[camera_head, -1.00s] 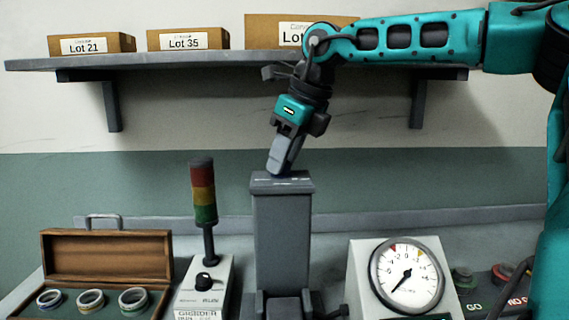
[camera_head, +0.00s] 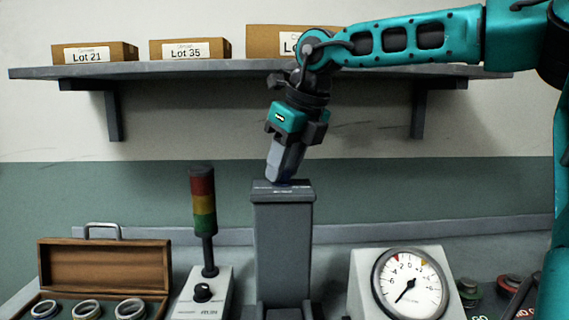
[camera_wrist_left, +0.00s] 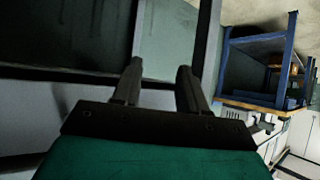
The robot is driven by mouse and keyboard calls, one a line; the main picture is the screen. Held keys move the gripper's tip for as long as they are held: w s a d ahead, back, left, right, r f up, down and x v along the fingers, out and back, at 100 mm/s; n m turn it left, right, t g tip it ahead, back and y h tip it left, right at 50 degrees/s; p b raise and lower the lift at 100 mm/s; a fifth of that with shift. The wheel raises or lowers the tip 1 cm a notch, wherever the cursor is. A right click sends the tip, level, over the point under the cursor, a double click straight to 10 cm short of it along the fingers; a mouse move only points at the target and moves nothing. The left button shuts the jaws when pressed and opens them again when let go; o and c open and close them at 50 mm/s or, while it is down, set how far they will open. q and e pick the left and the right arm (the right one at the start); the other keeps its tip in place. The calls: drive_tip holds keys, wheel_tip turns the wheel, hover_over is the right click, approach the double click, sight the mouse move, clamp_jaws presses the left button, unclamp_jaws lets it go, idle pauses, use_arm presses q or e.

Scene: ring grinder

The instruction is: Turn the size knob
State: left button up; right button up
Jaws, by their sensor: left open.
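No knob in view can be read as the size knob. My right gripper (camera_head: 279,180) points down at the top of the grey column (camera_head: 283,230) in the head view. Its tips are at or just above the column's top; contact is unclear. Its fingers overlap side-on, so their gap is hidden. My left gripper (camera_wrist_left: 157,75) shows only in the left wrist view, open with nothing between its fingers.
A round dial gauge (camera_head: 409,283) stands right of the column, with green (camera_head: 468,288) and red (camera_head: 509,284) parts beyond. A red-yellow-green signal tower (camera_head: 203,205) and an open wooden ring case (camera_head: 103,267) stand left. A shelf (camera_head: 200,68) with lot boxes hangs above.

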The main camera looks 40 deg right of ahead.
drive_tip(key=o, duration=0.4)
drive_tip(key=shift+o, duration=0.2)
drive_tip(key=shift+r, duration=0.1)
drive_tip(key=p+v, duration=0.1)
drive_tip(key=v, duration=1.1)
drive_tip(key=shift+r, duration=0.4)
drive_tip(key=shift+s, duration=0.15)
